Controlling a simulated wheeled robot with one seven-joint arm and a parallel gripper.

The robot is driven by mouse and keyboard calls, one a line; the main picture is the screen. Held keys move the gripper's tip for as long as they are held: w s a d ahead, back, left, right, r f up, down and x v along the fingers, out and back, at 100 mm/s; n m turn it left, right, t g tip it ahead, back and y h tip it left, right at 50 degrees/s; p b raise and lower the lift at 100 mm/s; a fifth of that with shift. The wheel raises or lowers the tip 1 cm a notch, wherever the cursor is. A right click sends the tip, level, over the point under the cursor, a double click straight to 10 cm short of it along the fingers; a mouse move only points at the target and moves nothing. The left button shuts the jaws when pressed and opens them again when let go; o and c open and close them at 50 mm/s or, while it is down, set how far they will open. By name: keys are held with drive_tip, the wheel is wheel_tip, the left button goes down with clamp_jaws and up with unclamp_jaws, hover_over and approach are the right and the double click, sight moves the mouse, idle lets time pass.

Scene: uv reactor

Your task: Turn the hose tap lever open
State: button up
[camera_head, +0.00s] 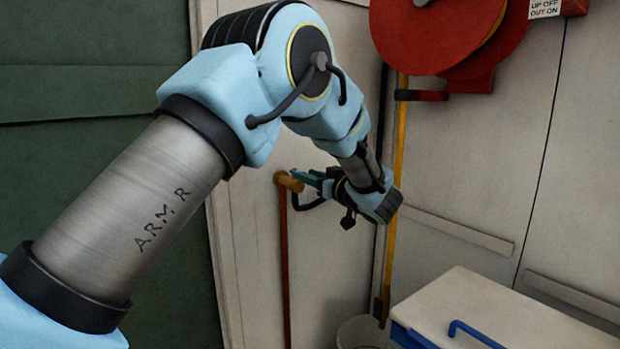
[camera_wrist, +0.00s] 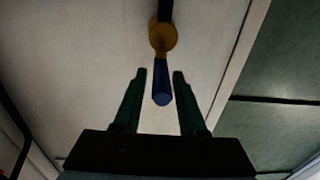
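A brass hose tap (camera_head: 288,181) sits at the top of a reddish upright pipe (camera_head: 285,262) against the pale wall. The tap body (camera_wrist: 163,38) is also in the wrist view, with its blue lever (camera_wrist: 161,92) pointing toward my gripper. My gripper (camera_wrist: 160,76) is open, with one green finger on each side of the lever. A gap shows between the lever and each finger, so neither appears to grip it. In the head view my gripper (camera_head: 309,178) is at the tap from the right; the lever cannot be made out there.
A red hose reel (camera_head: 425,38) hangs on the wall above right, with a yellow pipe (camera_head: 395,240) below it. A pale-lidded blue box (camera_head: 490,310) stands at lower right. A pale bin (camera_head: 362,333) is beside it. A dark green panel (camera_head: 100,180) is on the left.

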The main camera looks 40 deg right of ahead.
drive_tip(key=shift+o, duration=0.9)
drive_tip(key=shift+s+f, duration=0.1)
drive_tip(key=shift+s, duration=0.05)
drive_tip(key=s+b, duration=0.2)
drive_tip(key=s, duration=0.8)
drive_tip(key=shift+s+a, duration=0.2)
drive_tip(key=shift+s, duration=0.05)
drive_tip(key=shift+s, duration=0.1)
